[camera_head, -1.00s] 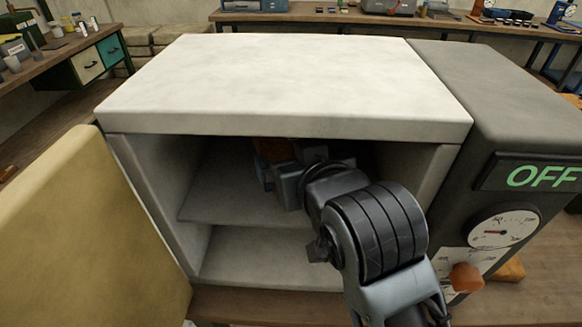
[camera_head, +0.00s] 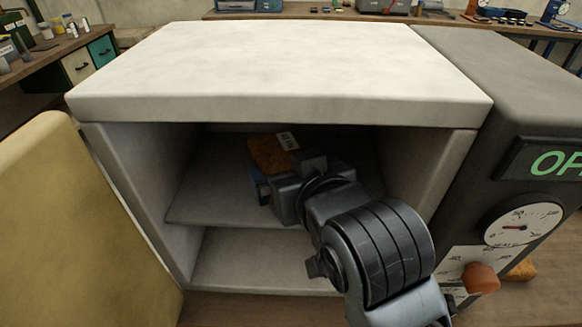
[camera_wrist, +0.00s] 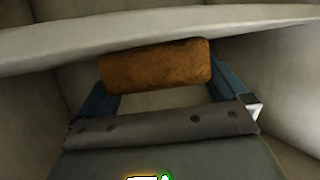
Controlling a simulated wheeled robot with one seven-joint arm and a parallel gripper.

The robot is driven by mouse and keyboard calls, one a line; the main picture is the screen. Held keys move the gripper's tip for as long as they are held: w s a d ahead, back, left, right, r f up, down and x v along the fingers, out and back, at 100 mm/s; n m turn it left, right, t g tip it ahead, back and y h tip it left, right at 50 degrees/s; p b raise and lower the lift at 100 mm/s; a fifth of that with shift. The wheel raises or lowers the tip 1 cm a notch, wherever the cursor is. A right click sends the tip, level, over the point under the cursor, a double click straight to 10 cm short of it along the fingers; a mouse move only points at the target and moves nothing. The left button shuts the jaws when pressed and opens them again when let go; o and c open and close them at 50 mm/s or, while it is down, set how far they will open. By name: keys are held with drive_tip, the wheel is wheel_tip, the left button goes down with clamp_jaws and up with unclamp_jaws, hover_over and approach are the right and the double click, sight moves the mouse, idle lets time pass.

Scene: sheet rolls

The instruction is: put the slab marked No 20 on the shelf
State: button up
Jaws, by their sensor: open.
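An orange-brown slab (camera_head: 266,155) is inside the open cabinet, over the back of the middle shelf (camera_head: 205,206). A white label shows on it, too small to read surely. My gripper (camera_head: 264,182) reaches into the cabinet and is at the slab's near side. In the wrist view the slab (camera_wrist: 155,67) lies between and just beyond the tips of the two blue fingers, which are apart. I cannot tell whether either finger touches it. Part of the slab is hidden behind my gripper in the head view.
The cabinet's thick white top (camera_head: 280,70) is close above my arm. A tan door (camera_head: 80,215) stands open at left. A dark control box (camera_head: 520,110) with a dial and orange knob (camera_head: 481,277) is at right. The lower compartment (camera_head: 250,262) looks empty.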

drive_tip(key=p+v, duration=0.5)
drive_tip(key=v, duration=0.7)
idle(0.6)
